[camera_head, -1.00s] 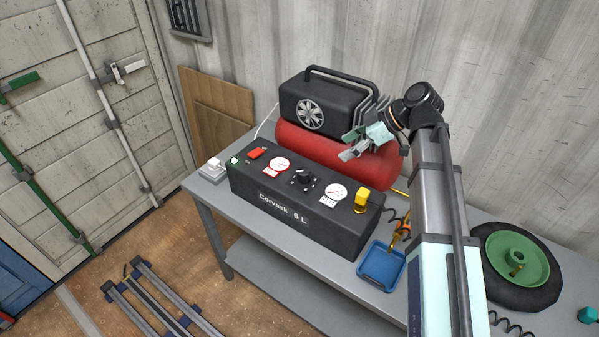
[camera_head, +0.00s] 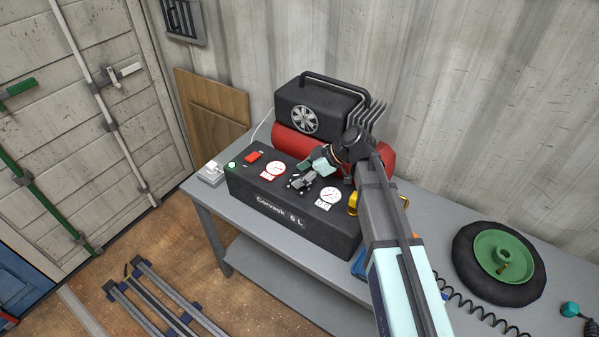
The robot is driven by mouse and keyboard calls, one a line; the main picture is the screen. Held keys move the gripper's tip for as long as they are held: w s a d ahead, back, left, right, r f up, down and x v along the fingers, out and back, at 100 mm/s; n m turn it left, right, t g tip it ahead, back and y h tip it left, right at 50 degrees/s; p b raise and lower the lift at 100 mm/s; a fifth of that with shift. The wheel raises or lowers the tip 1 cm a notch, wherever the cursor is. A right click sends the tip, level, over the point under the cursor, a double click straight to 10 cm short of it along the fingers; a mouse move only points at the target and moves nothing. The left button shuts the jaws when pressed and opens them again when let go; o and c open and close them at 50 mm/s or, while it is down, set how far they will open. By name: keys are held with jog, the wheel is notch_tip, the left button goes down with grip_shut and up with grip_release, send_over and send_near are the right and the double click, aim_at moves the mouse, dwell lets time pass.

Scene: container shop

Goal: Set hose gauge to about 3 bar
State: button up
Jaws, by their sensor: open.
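The compressor's black control panel (camera_head: 293,222) stands on the grey bench. It carries a left gauge (camera_head: 275,169) and a right gauge (camera_head: 331,195), both white-faced; their readings and labels are too small to tell, so I cannot tell which is the hose gauge. My gripper (camera_head: 296,184) is open over the panel top between the two gauges. The black knob seen there before is hidden by my gripper, and I cannot tell whether the fingers touch it. A red switch (camera_head: 253,156) and a green light (camera_head: 232,165) sit at the panel's left.
The red tank (camera_head: 290,140) and black motor housing (camera_head: 318,104) stand behind the panel. A yellow part (camera_head: 352,203) is half hidden by my arm. A wheel (camera_head: 499,264) and coiled hose (camera_head: 468,309) lie right on the bench. A white socket (camera_head: 211,173) is at left.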

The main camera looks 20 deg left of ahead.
jog(key=shift+a+f, duration=0.3)
jog(key=shift+f, duration=0.05)
jog(key=c, duration=1.2)
jog(key=shift+o, duration=0.2)
